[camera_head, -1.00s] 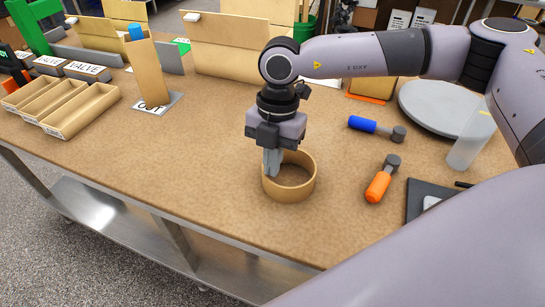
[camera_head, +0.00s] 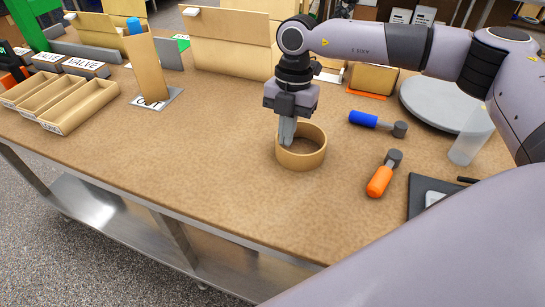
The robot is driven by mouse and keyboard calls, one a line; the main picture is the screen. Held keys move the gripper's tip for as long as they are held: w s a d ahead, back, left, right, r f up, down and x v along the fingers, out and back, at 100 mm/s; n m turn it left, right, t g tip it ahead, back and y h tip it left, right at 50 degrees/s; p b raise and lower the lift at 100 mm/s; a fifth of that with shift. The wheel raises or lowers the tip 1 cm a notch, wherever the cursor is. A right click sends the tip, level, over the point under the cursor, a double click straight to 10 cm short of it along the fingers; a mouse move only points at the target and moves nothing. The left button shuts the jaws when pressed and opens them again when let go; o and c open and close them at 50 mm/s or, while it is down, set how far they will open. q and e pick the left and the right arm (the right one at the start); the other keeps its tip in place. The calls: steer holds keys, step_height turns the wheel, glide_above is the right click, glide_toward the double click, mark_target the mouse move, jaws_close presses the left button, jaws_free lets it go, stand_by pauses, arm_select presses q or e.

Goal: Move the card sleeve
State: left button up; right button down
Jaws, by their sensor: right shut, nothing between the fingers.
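The card sleeve (camera_head: 303,160), a short tan cardboard ring, stands upright on the brown bench, open end up. My right gripper (camera_head: 287,143) points down at its left side. The fingers are shut together with nothing held between them. Their tips appear to be inside the ring's opening, close to its left wall; the exact contact is hard to see. My left gripper is not in view.
A blue-handled tool (camera_head: 364,119) and an orange-handled tool (camera_head: 380,180) lie right of the sleeve. A grey disc (camera_head: 440,105) and clear cup (camera_head: 464,149) are farther right. Trays (camera_head: 78,108) and an upright card piece (camera_head: 147,68) stand left. The bench (camera_head: 215,160) left of the sleeve is clear.

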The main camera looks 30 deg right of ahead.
mark_target(300, 123)
steer(key=w+d, duration=0.1)
steer(key=d, duration=0.1)
steer(key=w+d, duration=0.3)
steer(key=d, duration=0.1)
steer(key=shift+w+d+f, duration=0.15)
steer(key=shift+w+f, duration=0.15)
steer(key=shift+f, duration=0.05)
steer(key=shift+w+r+p, duration=0.1)
steer(key=shift+r+p, duration=0.65)
steer(key=shift+p, duration=0.15)
steer(key=shift+r, duration=0.25)
steer(key=shift+w+d+r+b, duration=0.1)
steer(key=shift+d+r+b, duration=0.1)
steer(key=shift+r, duration=0.75)
steer(key=shift+w+d+r+b, duration=0.1)
steer(key=shift+w+r+b, duration=0.1)
steer(key=shift+r, duration=0.8)
steer(key=shift+w+d+r+b, duration=0.1)
steer(key=shift+r+b, duration=0.1)
steer(key=shift+r, duration=0.75)
